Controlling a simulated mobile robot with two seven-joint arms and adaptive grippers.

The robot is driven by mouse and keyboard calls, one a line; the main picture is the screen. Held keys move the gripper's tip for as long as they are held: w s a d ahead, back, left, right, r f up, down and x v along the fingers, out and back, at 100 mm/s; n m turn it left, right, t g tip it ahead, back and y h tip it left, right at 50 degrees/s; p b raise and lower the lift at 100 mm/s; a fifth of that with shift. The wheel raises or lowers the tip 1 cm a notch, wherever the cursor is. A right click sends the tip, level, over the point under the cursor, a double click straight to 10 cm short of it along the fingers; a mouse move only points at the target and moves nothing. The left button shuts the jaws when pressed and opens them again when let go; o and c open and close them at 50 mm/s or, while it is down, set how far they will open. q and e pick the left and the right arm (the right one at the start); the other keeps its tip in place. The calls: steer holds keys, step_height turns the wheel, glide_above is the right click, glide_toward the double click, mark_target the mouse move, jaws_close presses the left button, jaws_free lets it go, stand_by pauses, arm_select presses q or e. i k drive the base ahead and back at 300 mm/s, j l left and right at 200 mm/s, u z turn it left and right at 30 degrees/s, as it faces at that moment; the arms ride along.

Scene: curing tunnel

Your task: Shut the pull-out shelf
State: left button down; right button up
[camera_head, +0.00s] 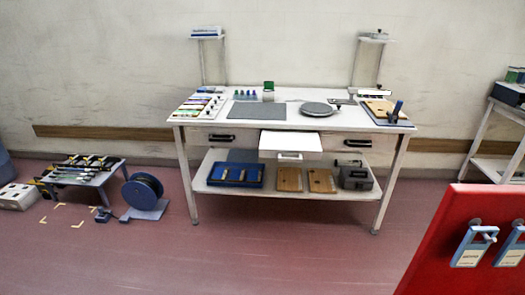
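The pull-out shelf (291,141) is a white flat board under the middle of the workbench top. It sticks out toward me past the bench's front edge, and its surface looks bare. A pale handle (290,156) shows below its front edge. The workbench (240,121) is white, with a drawer on each side of the shelf, the left drawer (200,138) and the right drawer (373,144), both with black handles and apparently shut. Neither of my grippers is in view.
The lower shelf (272,193) holds a blue tray, brown boards and a grey box. A low rack (92,178) and a blue reel (143,191) stand on the floor at left. Floor before the bench is clear.

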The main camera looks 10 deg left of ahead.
mark_target(285, 145)
steer(key=i+j+z, duration=0.3)
steer(key=i+j, duration=0.55)
